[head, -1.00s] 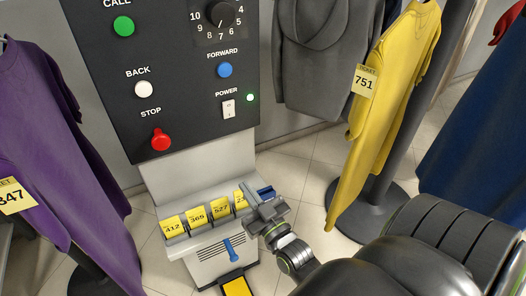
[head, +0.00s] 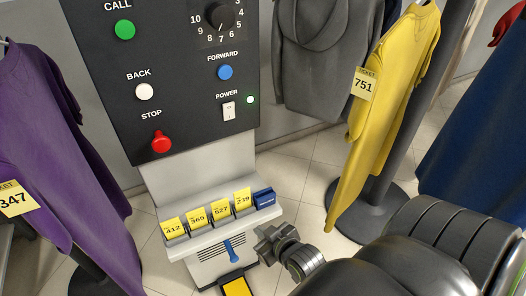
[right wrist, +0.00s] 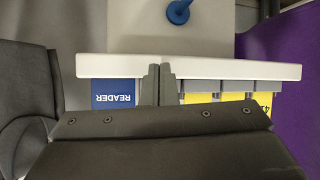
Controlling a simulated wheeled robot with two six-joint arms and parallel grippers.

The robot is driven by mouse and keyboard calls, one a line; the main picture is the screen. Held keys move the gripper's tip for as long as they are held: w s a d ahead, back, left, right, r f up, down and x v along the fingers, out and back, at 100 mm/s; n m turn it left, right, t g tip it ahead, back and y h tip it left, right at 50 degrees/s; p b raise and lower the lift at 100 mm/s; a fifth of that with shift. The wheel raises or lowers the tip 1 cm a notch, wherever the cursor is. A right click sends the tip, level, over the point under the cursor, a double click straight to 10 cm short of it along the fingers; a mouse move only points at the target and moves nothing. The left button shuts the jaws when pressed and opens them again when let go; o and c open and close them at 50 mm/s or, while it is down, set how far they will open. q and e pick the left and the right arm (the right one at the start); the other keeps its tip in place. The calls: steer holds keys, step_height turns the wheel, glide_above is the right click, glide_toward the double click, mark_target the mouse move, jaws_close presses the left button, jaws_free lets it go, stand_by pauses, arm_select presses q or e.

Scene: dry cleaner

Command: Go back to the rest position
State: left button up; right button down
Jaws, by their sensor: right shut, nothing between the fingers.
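My right gripper (head: 268,246) is shut and empty, low beside the right end of the ticket shelf (head: 225,232) in the head view. In the right wrist view its two fingers (right wrist: 159,84) are together in front of the shelf edge. A row of yellow tickets, 412, 365, 527 and 239 (head: 243,199), stands in the shelf's slots. A blue reader (head: 264,198) sits at the row's right end; its label also shows in the right wrist view (right wrist: 113,94). My left gripper is not in view.
A dark control panel (head: 190,110) with buttons, a dial and a lit power lamp rises behind the shelf. A purple garment (head: 60,150) hangs at the left. A yellow garment (head: 385,100) with ticket 751 and a grey hoodie (head: 320,60) hang at the right.

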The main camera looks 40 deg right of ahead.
steer(key=shift+s+f, duration=0.25)
steer(key=shift+f, duration=0.1)
steer(key=s+d+f+g, duration=0.1)
steer(key=s+f+g, duration=0.3)
steer(key=f, duration=0.8)
steer(key=s+d+f+g, duration=0.15)
steer(key=s+f, duration=0.45)
steer(key=f, duration=0.6)
steer(key=s+f+g, duration=0.2)
steer(key=s+f, duration=0.4)
steer(key=s, duration=0.4)
steer(key=s+a+f+m+g, duration=0.1)
steer(key=s+f+g, duration=0.2)
steer(key=s+f, duration=0.3)
steer(key=s, duration=0.4)
steer(key=shift+s, duration=0.2)
